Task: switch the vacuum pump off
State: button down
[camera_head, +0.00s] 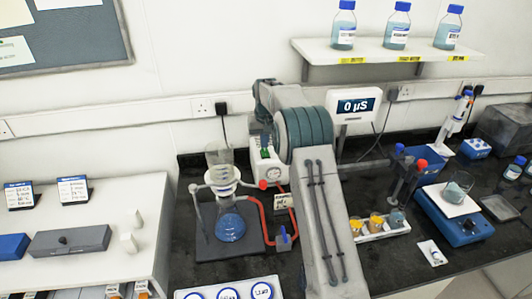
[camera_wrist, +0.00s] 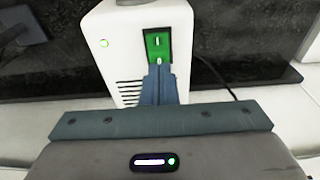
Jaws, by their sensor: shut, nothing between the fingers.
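The vacuum pump (camera_head: 268,174) is a white box with a round gauge on its front, at the middle of the bench in the head view. My arm hides part of it. In the wrist view the pump (camera_wrist: 118,50) shows dark vent slots, a small lit green lamp (camera_wrist: 103,43) and a green switch (camera_wrist: 157,43) in a dark frame. My gripper (camera_wrist: 159,68) is shut and empty, its fingertips at the lower part of the switch. I cannot tell whether they touch it. The fingers hide the switch's lower edge.
Left of the pump stand a filter flask (camera_head: 230,228) with blue liquid and a red hose (camera_head: 254,203). A meter display (camera_head: 356,106) reads 0 µS behind my arm. Sample cups (camera_head: 376,222) and a blue-based stirrer or balance (camera_head: 468,228) stand to the right.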

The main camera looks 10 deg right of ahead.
aim_at(264, 150)
jog(key=shift+f+b, duration=0.4)
jog(key=shift+f, duration=0.35)
jog(key=shift+r, duration=0.1)
jog(key=shift+r+p, duration=1.4)
jog(key=shift+r, duration=2.1)
